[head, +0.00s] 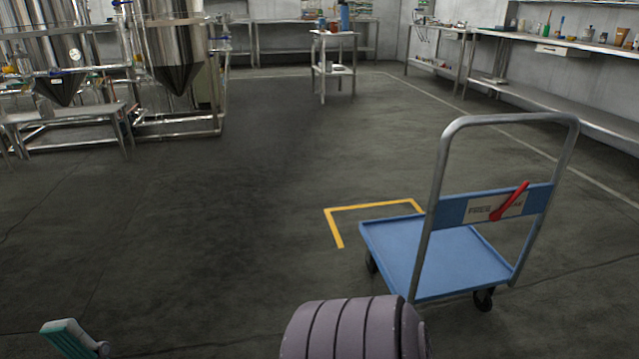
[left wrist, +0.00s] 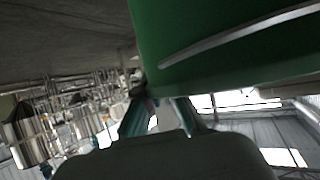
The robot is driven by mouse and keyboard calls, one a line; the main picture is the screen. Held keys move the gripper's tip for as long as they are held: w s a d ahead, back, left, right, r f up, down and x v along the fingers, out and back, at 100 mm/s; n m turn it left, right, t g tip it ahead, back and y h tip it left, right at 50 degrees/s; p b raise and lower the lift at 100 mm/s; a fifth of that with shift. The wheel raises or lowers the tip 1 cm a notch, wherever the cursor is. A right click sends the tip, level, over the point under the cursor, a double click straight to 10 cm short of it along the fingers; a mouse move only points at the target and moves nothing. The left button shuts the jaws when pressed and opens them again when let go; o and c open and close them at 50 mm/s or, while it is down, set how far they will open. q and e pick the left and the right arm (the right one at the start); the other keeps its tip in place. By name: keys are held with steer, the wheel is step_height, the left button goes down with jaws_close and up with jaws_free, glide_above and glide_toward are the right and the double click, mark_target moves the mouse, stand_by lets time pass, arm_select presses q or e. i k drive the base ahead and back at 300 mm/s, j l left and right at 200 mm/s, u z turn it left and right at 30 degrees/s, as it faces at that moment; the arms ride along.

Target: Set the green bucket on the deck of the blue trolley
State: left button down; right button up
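The blue trolley (head: 440,258) stands on the floor at the right of the head view. Its flat blue deck is bare, and its grey push handle rises on the near right side. The green bucket (left wrist: 225,35) fills the upper right of the left wrist view, very close and cut off by the frame. A pale strip runs across its side. My left gripper (left wrist: 163,100) appears shut on the bucket at its edge; the exact contact is hidden. A teal finger, seemingly of this gripper, shows at the head view's lower left (head: 70,338). My right gripper is not in view.
A yellow floor marking (head: 375,206) lies just behind the trolley. A red lever (head: 510,201) sits on the handle's blue panel. Steel tanks (head: 175,45) stand at the far left, benches along the walls. The floor left of the trolley is clear.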

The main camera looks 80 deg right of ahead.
mark_target(439, 258)
steer(key=l+z, duration=0.3)
steer(key=z, duration=0.2)
steer(key=i+l+z, duration=0.1)
steer(key=l+z, duration=0.2)
steer(key=z, duration=0.2)
steer(key=i+l+z, duration=0.1)
steer(key=l+z, duration=0.15)
steer(key=z, duration=0.3)
steer(key=i+l+z, duration=0.15)
steer(key=z, duration=0.35)
steer(key=i+l+z, duration=0.2)
steer(key=z, duration=0.3)
steer(key=i+z, duration=0.2)
steer(key=z, duration=0.3)
steer(key=i+z, duration=0.25)
steer(key=z, duration=0.25)
steer(key=i+z, duration=0.2)
steer(key=z, duration=0.3)
